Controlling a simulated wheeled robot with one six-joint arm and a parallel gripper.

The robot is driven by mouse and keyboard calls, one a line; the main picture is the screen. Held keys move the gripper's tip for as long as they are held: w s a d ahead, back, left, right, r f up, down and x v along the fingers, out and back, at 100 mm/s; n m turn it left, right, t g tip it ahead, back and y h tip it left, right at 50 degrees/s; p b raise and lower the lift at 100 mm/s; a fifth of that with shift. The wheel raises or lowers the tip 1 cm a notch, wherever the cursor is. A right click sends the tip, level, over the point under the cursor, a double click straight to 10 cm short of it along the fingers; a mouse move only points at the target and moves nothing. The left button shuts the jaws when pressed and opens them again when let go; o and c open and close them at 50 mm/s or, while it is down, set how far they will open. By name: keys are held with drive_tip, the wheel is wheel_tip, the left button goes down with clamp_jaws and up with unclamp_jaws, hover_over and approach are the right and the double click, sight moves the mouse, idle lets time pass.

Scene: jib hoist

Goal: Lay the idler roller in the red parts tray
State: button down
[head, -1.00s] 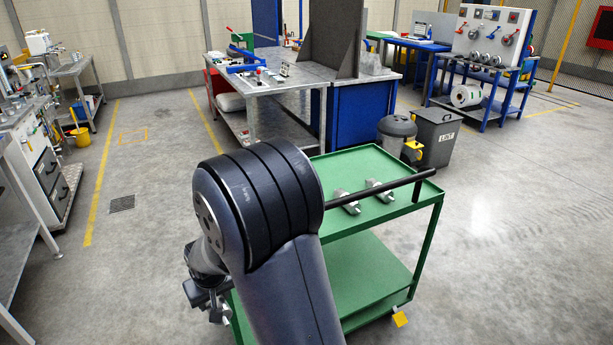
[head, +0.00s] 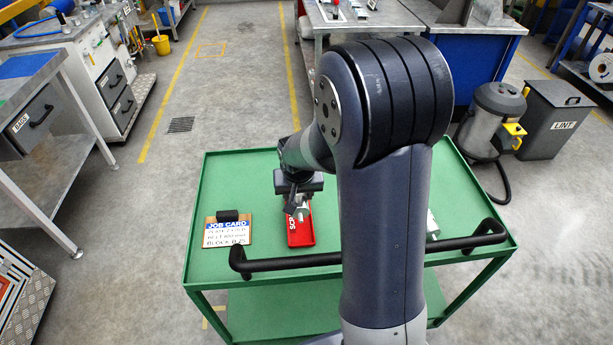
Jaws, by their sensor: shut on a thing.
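A small red tray (head: 301,234) lies on the green cart top, with white lettering that begins "SCR"; the rest is hidden. My gripper (head: 299,206) is at the far end of the tray and points down. It is shut on a small silver-grey metal piece (head: 303,214), which looks like the idler roller, though it is mostly hidden by the gripper. The piece appears over the tray; I cannot tell whether it touches it.
The green cart (head: 232,172) has a black push handle (head: 290,264) along its near side. A job card (head: 229,230) with a black block (head: 228,215) lies left of the tray. A vacuum (head: 490,120) and a lint bin (head: 556,118) stand beyond the cart's right side.

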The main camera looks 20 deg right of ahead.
drive_tip(key=shift+f+b, duration=1.7)
drive_tip(key=shift+f, duration=0.8)
drive_tip(key=shift+f+b, duration=1)
drive_tip(key=c, duration=0.7)
unclamp_jaws()
drive_tip(key=shift+o, duration=0.5)
drive_tip(key=shift+r, duration=0.15)
drive_tip(key=shift+r+p, duration=2.45)
drive_tip(key=shift+r, duration=1)
drive_tip(key=shift+f, duration=0.2)
